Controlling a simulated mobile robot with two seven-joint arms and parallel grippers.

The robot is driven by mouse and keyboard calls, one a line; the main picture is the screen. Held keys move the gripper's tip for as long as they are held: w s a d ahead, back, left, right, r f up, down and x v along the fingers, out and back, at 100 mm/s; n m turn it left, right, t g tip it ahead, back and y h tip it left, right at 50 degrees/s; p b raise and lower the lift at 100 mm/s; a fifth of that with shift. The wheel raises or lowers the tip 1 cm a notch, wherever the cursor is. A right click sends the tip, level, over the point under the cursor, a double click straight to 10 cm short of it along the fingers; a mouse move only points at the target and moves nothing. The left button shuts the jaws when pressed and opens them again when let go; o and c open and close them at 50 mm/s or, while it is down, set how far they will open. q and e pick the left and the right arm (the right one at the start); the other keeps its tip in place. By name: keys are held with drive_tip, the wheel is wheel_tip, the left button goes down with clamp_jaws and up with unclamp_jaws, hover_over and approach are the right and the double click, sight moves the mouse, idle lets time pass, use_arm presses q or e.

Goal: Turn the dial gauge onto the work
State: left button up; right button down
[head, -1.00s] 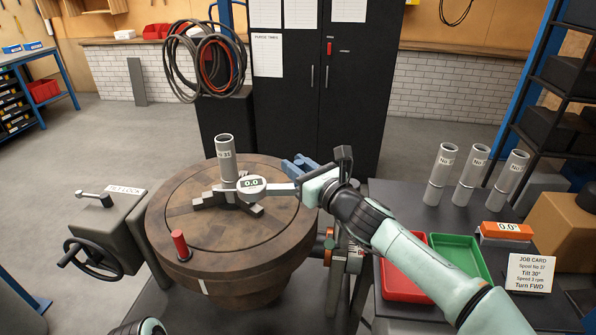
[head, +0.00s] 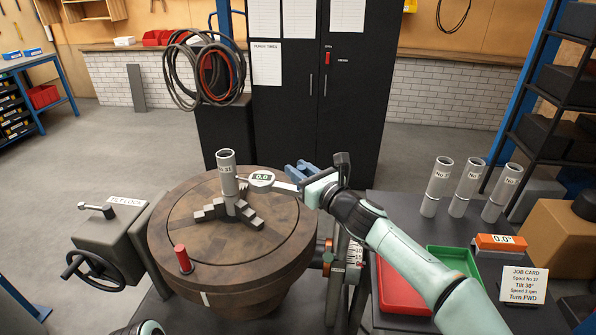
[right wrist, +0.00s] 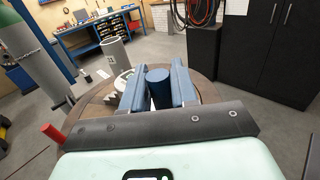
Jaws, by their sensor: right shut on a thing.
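The dial gauge (head: 262,177) has a round white face reading 0.0 and a pale arm reaching right toward my right gripper (head: 298,172). Its face stands just right of the grey spool labelled No 3-something (head: 227,175), with a small gap in the picture; contact cannot be told. The spool stands upright in the jaws (head: 240,215) of the round brown table (head: 185,220). In the right wrist view my blue fingers (right wrist: 158,92) are shut on a dark blue cylinder (right wrist: 158,88); the gauge (right wrist: 122,82) is partly hidden behind the left finger. My left gripper is out of view.
A red peg (head: 183,259) stands on the brown table's front left. A tilt lock box with handwheel (head: 95,273) is at left. Three spools (head: 468,188), red and green trays (head: 452,260), an orange readout (head: 500,242) and a job card (head: 524,284) are at right.

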drive_tip(key=shift+w+d, duration=0.15)
drive_tip(key=shift+d, duration=0.3)
drive_tip(key=c, duration=1)
unclamp_jaws()
drive_tip(key=shift+d, duration=0.1)
drive_tip(key=shift+s+a, duration=0.2)
